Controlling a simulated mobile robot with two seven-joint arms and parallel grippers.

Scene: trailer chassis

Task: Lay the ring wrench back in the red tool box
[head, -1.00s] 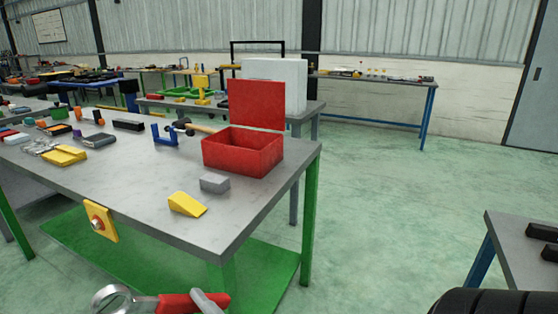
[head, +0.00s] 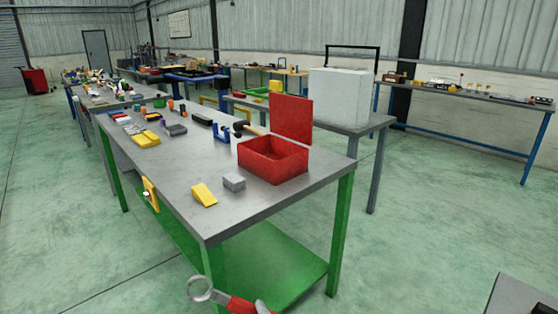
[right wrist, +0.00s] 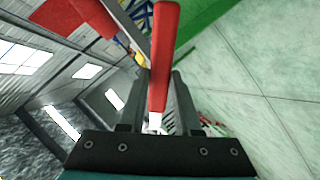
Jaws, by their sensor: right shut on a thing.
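The red tool box (head: 272,160) stands open near the right end of the grey-topped bench, its lid (head: 291,118) raised at the back. The part of its inside that I can see looks bare. The ring wrench (head: 201,290) shows at the bottom edge of the head view, with a silver ring end and a red handle, in front of and below the bench top. In the right wrist view my right gripper (right wrist: 163,82) is shut on the wrench's red handle (right wrist: 162,45). The wrench is well apart from the box. My left gripper is not in view.
The green-legged bench (head: 200,165) also carries a yellow wedge (head: 204,195) and a grey block (head: 234,182) in front of the box. A hammer (head: 248,128) and a blue holder (head: 221,132) lie left of it. Open floor (head: 430,240) lies to the right.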

